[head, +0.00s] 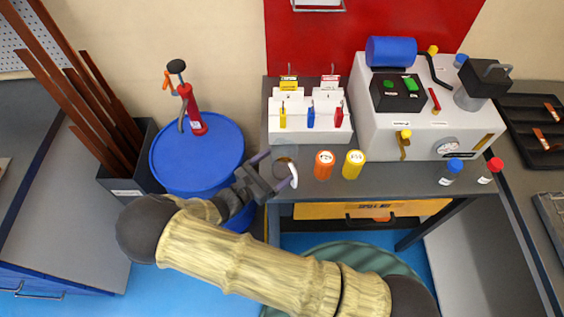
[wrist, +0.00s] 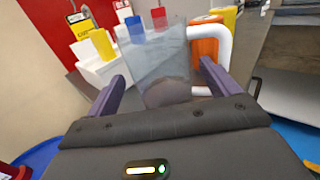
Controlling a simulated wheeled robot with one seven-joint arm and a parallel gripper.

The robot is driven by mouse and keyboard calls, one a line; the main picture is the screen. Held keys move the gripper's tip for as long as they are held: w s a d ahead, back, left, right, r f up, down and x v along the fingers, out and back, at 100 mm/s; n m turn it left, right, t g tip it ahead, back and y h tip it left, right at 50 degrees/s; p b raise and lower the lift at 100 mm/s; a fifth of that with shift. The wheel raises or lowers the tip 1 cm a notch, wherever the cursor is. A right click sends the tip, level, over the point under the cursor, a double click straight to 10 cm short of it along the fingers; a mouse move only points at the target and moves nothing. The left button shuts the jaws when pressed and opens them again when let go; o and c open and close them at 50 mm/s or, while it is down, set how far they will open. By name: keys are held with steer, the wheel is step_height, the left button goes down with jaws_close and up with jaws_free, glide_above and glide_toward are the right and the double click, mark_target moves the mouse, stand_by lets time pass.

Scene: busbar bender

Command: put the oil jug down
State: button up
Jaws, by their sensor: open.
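The oil jug (head: 285,153) is a clear grey vessel with a white handle. It is upright at the left front of the grey bench top (head: 400,178), left of the orange bottle (head: 324,165). In the wrist view the jug (wrist: 155,58) lies between my purple fingers, with its handle on the right. My gripper (head: 272,170) is open around the jug's lower part, with gaps beside it in the wrist view (wrist: 160,82). The jug's underside is partly hidden, so its contact with the bench cannot be seen clearly.
A yellow bottle (head: 353,165) stands right of the orange one. A white rack (head: 300,127) with coloured tags is behind the jug. The white bender (head: 440,135) fills the bench's right. A blue drum (head: 185,155) with a red pump stands left of the bench.

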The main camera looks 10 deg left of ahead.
steer(key=b+v, duration=0.1)
steer(key=v, duration=0.8)
steer(key=shift+s+b, duration=0.15)
steer(key=shift+b, duration=0.15)
stand_by(0.4)
